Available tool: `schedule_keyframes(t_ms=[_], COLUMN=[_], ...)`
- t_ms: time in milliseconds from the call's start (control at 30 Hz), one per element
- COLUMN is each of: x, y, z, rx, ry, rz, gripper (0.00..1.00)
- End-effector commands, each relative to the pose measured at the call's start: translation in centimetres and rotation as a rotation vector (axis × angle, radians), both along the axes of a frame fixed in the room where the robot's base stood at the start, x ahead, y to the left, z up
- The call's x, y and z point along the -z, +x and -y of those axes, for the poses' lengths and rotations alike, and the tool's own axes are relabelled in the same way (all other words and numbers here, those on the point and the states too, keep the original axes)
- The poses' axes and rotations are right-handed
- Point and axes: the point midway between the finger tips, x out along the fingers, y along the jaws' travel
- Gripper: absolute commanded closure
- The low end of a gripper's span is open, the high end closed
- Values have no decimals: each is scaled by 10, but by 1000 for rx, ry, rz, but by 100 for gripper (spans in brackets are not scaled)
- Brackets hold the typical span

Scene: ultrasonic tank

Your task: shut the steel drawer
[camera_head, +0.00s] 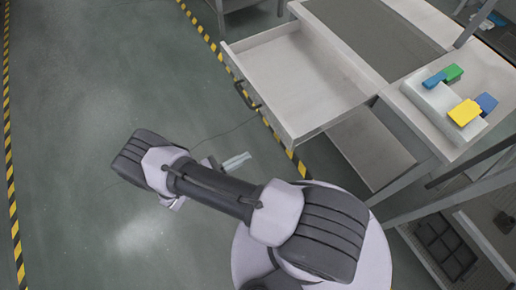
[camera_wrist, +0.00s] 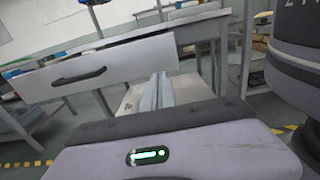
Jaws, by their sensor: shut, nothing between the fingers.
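The steel drawer (camera_head: 300,75) stands pulled far out of the workbench in the head view. It looks empty. Its front panel carries a dark bar handle (camera_head: 247,96). In the wrist view the drawer's pale front (camera_wrist: 130,62) and its handle (camera_wrist: 79,76) face me, to the left of and behind my fingertips. My gripper (camera_head: 237,161) is shut and empty. In the head view it shows over the floor, outside the drawer front and near its lower corner, with a gap between. My shut fingers also show in the wrist view (camera_wrist: 158,92).
The workbench top (camera_head: 375,35) is bare beside the drawer. A white block with blue, green and yellow pieces (camera_head: 465,112) lies on its right end. A lower shelf (camera_head: 370,147) lies under the bench. Open floor (camera_head: 90,80) spreads left, between yellow-black tape lines.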

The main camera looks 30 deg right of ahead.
Motion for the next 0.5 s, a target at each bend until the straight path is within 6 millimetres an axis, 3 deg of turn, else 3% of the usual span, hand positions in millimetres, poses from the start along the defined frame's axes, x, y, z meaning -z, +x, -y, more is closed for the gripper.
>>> schedule_keyframes(t_ms=[500], x=[1], y=[3], z=[108], rx=[7], ry=[3], rz=[-1], gripper=[100])
